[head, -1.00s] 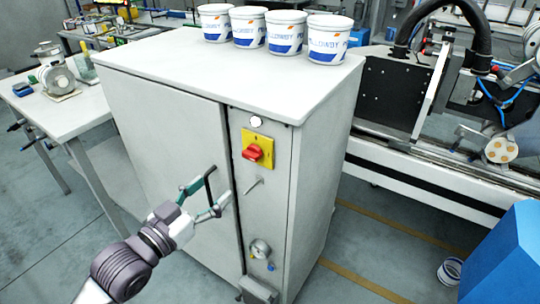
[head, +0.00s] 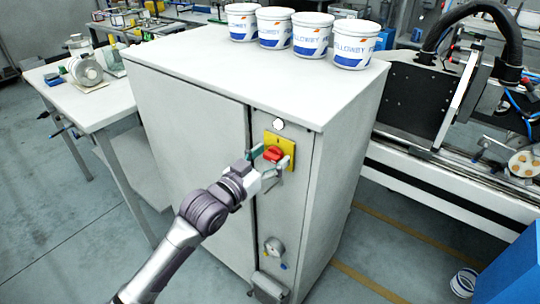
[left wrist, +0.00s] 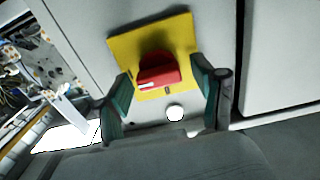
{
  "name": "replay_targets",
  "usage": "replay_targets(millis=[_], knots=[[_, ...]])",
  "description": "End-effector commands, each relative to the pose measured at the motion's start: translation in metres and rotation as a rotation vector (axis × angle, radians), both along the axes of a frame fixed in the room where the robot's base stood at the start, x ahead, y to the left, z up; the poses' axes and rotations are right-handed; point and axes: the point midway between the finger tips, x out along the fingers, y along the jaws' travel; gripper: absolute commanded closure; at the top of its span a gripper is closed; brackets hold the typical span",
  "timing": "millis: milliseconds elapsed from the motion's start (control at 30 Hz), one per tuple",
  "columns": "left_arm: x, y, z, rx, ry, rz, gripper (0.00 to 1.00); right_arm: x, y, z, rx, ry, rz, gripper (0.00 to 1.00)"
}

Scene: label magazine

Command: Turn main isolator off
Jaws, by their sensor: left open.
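The main isolator is a red rotary knob (head: 272,154) on a yellow plate (head: 289,146), on the narrow right front panel of a grey cabinet (head: 190,120). In the left wrist view the red knob (left wrist: 160,70) shows a small white mark, and the yellow plate (left wrist: 182,33) lies behind it. My left gripper (head: 269,161) is open in front of the isolator. In the left wrist view its green-padded fingers (left wrist: 163,92) stand on either side of the knob, with gaps showing. Whether a fingertip touches the plate cannot be told. My right gripper is not in view.
A round white lamp or button (head: 279,124) sits just above the plate. A gauge-like fitting (head: 274,247) is lower on the panel. Several white tubs (head: 308,35) stand on the cabinet top. A workbench (head: 95,108) is at left, a machine (head: 420,100) at right.

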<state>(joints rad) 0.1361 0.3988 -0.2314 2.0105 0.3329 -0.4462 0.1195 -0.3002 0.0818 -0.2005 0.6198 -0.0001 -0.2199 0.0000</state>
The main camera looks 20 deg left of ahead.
Motion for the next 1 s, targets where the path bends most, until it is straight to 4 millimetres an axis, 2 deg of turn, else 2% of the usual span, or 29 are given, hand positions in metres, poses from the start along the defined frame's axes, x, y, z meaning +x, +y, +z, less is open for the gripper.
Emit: replay_targets(millis=[267,600,633,1000], knots=[[0.001,0.0,0.0,0.0,0.0,0.0,0.33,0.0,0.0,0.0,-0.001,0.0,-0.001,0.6],[0.001,0.0,0.0,0.0,0.0,0.0,0.9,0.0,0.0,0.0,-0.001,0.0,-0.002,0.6],[0.001,0.0,0.0,0.0,0.0,0.0,0.92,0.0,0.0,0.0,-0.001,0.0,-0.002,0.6],[0.001,0.0,0.002,-0.069,0.026,0.001,0.92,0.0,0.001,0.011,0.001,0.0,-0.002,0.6]])
